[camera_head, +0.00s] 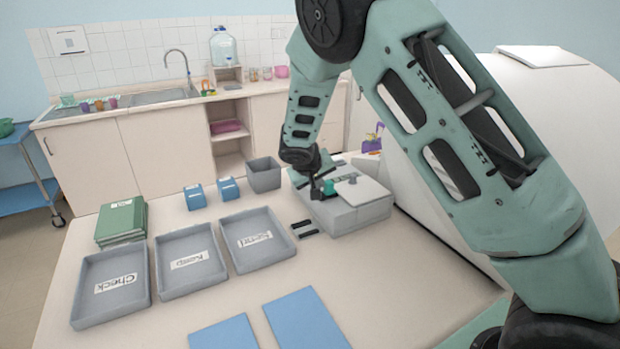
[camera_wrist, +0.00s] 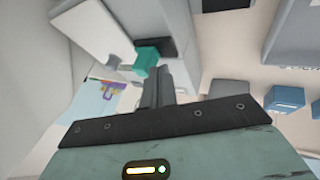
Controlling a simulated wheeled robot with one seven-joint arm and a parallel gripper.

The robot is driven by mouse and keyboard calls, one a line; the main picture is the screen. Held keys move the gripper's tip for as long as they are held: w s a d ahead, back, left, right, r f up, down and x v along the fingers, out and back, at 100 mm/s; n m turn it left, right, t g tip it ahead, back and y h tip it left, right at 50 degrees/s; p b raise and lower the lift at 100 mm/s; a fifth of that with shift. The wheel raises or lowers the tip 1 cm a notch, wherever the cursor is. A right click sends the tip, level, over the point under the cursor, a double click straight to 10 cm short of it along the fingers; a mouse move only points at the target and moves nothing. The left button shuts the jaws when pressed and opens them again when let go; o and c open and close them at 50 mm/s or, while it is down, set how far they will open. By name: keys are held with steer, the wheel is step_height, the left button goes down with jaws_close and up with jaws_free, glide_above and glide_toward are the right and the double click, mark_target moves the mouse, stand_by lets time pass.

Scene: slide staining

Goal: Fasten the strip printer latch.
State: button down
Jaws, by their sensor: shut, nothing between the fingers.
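The strip printer (camera_head: 362,215) is a light grey box with a pale lid, on the right part of the table. A small teal block (camera_head: 329,187), which looks like its latch, sits on its top at the left. My gripper (camera_head: 316,192) is shut and empty, low over the printer's left end beside the teal block. In the wrist view my shut fingers (camera_wrist: 160,78) point at the printer, and the teal block (camera_wrist: 146,57) shows just beyond their tips. I cannot tell whether they touch it, or whether the latch is fastened.
Three labelled grey trays (camera_head: 187,280) lie to the left, with green folders (camera_head: 122,220) behind them. Two blue boxes (camera_head: 195,197) and a grey bin (camera_head: 264,180) stand behind. Small black pieces (camera_head: 304,229) lie beside the printer. A large white rounded machine (camera_head: 570,115) borders the right.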

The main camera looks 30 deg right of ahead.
steer(key=shift+d, duration=0.15)
steer(key=shift+d+f+b, duration=0.2)
steer(key=shift+d+b, duration=0.35)
steer(key=shift+b, duration=0.2)
steer(key=shift+d+b, duration=0.3)
steer(key=shift+d+r, duration=0.15)
steer(key=shift+r, duration=0.05)
